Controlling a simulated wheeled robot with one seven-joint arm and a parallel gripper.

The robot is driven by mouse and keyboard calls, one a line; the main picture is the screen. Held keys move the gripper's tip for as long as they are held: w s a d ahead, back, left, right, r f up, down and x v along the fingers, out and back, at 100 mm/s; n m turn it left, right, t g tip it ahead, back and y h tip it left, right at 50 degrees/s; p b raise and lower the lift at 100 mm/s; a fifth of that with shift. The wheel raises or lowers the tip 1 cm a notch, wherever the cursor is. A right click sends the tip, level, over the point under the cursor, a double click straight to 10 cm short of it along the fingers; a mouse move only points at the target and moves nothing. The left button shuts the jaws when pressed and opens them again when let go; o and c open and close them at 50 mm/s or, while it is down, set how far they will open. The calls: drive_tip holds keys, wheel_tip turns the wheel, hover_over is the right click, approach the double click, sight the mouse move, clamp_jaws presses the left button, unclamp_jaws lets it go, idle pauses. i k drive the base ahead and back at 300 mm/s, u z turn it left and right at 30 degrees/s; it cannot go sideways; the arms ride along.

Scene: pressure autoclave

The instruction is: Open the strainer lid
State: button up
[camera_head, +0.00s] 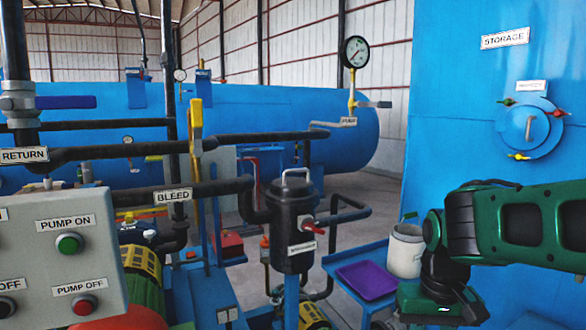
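The strainer (289,238) is a black upright cylinder at the centre, joined to the black piping. Its lid (292,189) sits on top and looks closed, with a pale loop handle (297,173) standing up from it. A small red-handled valve (314,228) sticks out on its right side, above a white label. My green arm comes in from the right. My gripper (396,322) is low at the bottom edge, to the right of and below the strainer, apart from it. Its fingers are mostly cut off, so their opening is unclear.
A blue stand with a purple tray (367,280) and a whitish cylindrical container (405,251) is between strainer and arm. A gauge (355,52) rises behind. The bleed pipe (215,188) runs left of the strainer; a pump control box (60,255) stands front left. A blue storage tank (455,110) fills the right.

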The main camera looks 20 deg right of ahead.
sight(284, 189)
drive_tip(key=k, duration=0.4)
drive_tip(key=z, duration=1.3)
drive_tip(key=i, duration=0.85)
drive_tip(key=u, duration=1.35)
